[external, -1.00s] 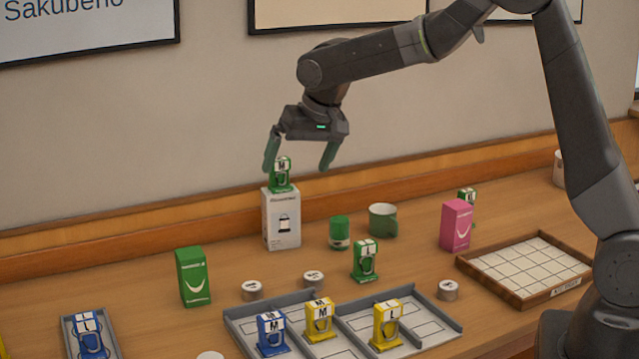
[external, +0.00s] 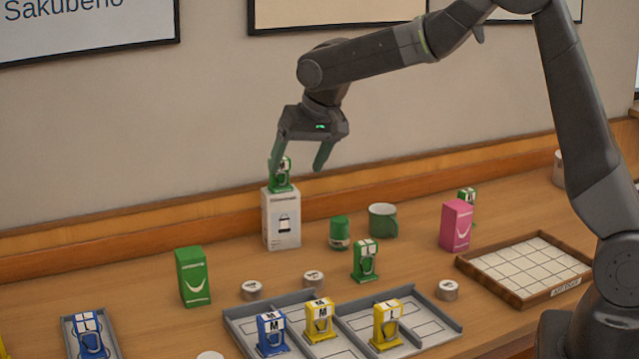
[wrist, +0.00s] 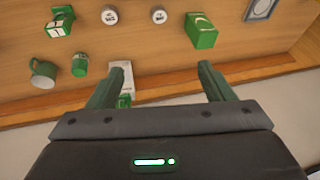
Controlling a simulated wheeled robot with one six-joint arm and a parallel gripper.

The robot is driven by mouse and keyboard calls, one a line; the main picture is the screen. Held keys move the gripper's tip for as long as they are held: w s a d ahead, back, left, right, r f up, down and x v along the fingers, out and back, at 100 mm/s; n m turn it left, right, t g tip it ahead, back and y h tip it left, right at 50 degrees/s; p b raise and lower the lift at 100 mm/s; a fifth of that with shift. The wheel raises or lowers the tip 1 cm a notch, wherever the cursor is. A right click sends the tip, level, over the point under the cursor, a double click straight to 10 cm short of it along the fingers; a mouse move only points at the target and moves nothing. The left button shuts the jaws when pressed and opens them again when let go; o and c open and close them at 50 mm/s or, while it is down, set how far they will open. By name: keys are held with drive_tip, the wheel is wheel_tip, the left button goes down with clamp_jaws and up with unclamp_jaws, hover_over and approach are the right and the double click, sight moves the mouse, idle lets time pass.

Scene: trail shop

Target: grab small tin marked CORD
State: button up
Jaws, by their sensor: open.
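Several small white tins with dark lettering stand on the counter; the lettering is too small for me to tell which reads CORD. The wrist view shows two tins at the top, one (wrist: 109,15) left of the other (wrist: 159,16). My gripper (external: 297,167) is open and empty, high near the wall; its fingers (wrist: 157,73) also show in the wrist view.
A white lantern box (external: 283,222) with a green M piece (external: 280,176) on top stands close below my gripper's left finger. A green box (external: 193,276), green mug (external: 382,220), green jar (external: 339,233) and pink box (external: 456,225) stand around. The grey tray (external: 452,325) holds blue and yellow pieces.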

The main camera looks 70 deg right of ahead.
drive_tip(key=shift+c, duration=0.4)
drive_tip(key=n+g+y+b, duration=0.1)
drive_tip(key=n+b, duration=0.8)
drive_tip(key=b, duration=0.3)
approach(254, 284)
drive_tip(key=p+x, duration=0.1)
drive_tip(key=x, duration=0.3)
drive_tip(key=shift+s+d+f, duration=0.1)
drive_tip(key=shift+d+f, duration=0.05)
drive_tip(key=shift+f, duration=0.1)
drive_tip(key=shift+p+x, duration=0.8)
drive_tip(key=shift+x, duration=1.8)
drive_tip(key=shift+a, duration=0.25)
drive_tip(key=c, duration=1.1)
